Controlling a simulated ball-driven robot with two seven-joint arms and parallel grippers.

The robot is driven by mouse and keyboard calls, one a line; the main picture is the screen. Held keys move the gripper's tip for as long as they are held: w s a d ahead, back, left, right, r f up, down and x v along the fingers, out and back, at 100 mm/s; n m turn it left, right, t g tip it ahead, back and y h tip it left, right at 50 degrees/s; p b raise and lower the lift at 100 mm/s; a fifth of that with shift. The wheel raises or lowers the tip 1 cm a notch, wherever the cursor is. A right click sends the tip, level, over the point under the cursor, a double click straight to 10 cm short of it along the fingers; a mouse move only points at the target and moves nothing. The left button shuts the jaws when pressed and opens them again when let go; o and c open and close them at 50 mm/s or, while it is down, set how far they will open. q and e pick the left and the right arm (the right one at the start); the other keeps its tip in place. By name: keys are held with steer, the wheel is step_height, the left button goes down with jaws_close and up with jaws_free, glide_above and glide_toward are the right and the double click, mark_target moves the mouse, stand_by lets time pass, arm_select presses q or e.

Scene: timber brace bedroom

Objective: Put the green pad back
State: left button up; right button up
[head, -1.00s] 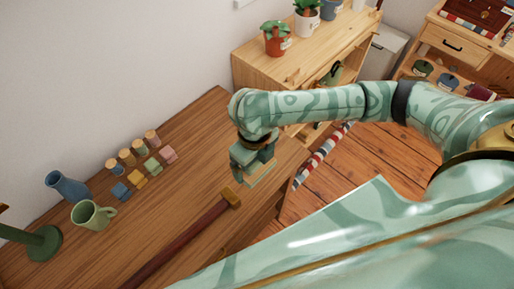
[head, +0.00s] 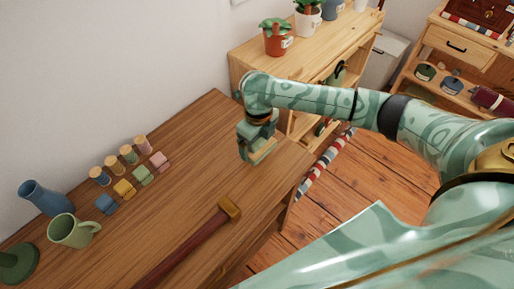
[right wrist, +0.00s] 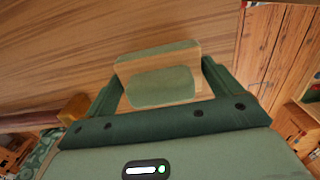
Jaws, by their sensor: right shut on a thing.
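My right gripper (head: 258,148) is over the far right part of the wooden table (head: 185,150), near its edge. It is shut on a pale wooden block with green faces (head: 264,153). In the right wrist view this block (right wrist: 160,86) sits between the two dark green fingers. Whether it touches the table I cannot tell. A small green block (head: 144,176) lies in a row of coloured blocks on the table's left part. The frames do not settle which of these is the green pad. My left gripper is out of view.
A mallet (head: 190,239) lies nearer me. A wooden shelf with potted plants (head: 300,48) stands behind my right gripper. Table between blocks and gripper is clear.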

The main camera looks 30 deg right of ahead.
mark_target(258, 148)
step_height(258, 148, down, 4)
steer(key=shift+r+b, duration=0.25)
steer(key=shift+b, duration=0.25)
steer(key=shift+r, duration=0.1)
steer(key=o, duration=0.7)
step_height(258, 148, up, 12)
steer(key=p, duration=0.5)
steer(key=shift+r, duration=0.1)
